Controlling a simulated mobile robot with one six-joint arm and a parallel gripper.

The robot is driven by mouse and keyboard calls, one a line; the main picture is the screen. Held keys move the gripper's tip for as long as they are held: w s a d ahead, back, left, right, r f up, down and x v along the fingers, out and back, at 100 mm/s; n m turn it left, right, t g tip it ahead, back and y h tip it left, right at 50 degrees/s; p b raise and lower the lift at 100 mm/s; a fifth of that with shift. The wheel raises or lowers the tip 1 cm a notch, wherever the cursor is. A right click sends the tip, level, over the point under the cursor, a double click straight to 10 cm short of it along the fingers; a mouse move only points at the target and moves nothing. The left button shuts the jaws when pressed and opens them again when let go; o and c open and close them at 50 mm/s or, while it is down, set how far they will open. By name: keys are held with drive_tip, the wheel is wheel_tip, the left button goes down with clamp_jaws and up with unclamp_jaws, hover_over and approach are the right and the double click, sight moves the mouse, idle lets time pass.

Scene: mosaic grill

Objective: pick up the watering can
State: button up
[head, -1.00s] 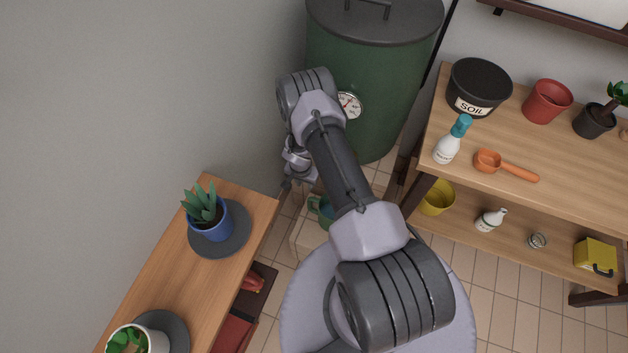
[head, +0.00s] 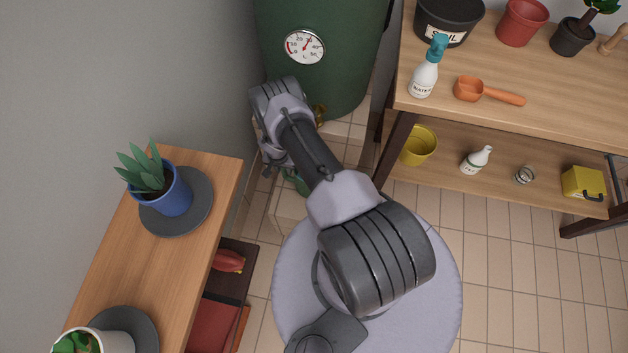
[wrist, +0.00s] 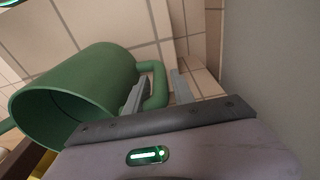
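The green watering can (wrist: 75,88) lies close in front of my gripper in the wrist view, its wide round mouth toward the lower left. Its looped handle (wrist: 158,85) is on the side toward my fingers. My gripper (wrist: 158,92) is open, with one finger inside the loop, between can body and handle, and the other just outside it. Whether either finger touches the handle is hard to tell. In the head view the watering can (head: 297,181) is mostly hidden behind my arm, and my gripper (head: 270,168) is beside it, low near the wall.
The can stands on a low pale box (head: 288,208) between a wooden shelf (head: 215,180) at left and the green barrel (head: 345,85) behind. A grey wall (wrist: 270,70) is close on the gripper's right.

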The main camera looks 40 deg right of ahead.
drive_tip(key=shift+r, duration=0.15)
clamp_jaws()
idle(1.2)
